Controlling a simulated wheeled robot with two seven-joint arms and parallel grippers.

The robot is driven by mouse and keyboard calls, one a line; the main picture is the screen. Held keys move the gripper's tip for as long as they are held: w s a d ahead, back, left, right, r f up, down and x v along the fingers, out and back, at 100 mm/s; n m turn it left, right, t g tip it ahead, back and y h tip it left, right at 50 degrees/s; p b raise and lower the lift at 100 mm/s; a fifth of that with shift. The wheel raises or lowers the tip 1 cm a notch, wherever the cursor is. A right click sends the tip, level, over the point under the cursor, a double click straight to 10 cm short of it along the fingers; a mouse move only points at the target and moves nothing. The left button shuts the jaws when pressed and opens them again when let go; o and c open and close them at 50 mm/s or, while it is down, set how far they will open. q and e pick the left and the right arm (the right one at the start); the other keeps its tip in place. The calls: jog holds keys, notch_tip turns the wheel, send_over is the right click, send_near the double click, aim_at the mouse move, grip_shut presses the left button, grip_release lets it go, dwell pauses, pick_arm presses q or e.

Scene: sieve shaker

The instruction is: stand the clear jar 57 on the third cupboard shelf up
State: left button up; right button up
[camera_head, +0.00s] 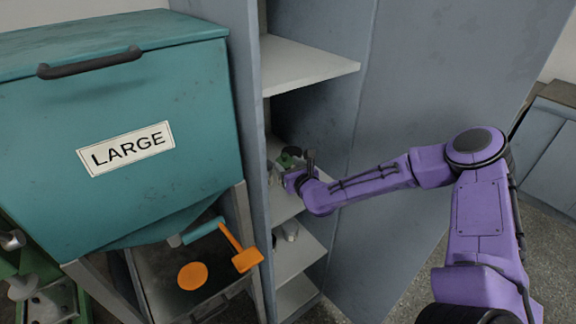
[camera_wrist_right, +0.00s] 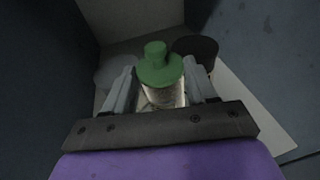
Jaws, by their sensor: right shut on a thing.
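My right gripper (camera_head: 292,172) reaches into the grey cupboard and is shut on a clear jar with a green stoppered lid (camera_head: 287,159). In the right wrist view the jar (camera_wrist_right: 161,92) stands between the two fingers (camera_wrist_right: 162,90), its lid above them; no number is readable. The gripper and jar are at the height of the third shelf up (camera_head: 283,208), counting the lowest visible one as first. The jar's base is hidden, so I cannot tell whether it touches the shelf. My left gripper is not in view.
A dark cylindrical container (camera_wrist_right: 197,48) stands just behind the jar to the right, and a pale round one (camera_wrist_right: 112,68) to the left. Small containers (camera_head: 290,232) stand on the shelf below. A teal bin marked LARGE (camera_head: 110,110) stands left of the cupboard.

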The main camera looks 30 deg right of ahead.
jog(key=shift+f, duration=0.15)
jog(key=shift+s+d, duration=0.15)
jog(key=shift+d, duration=0.05)
jog(key=shift+f+b, duration=0.1)
jog(key=shift+b, duration=0.25)
jog(key=o, duration=1.5)
jog(key=shift+c, duration=0.2)
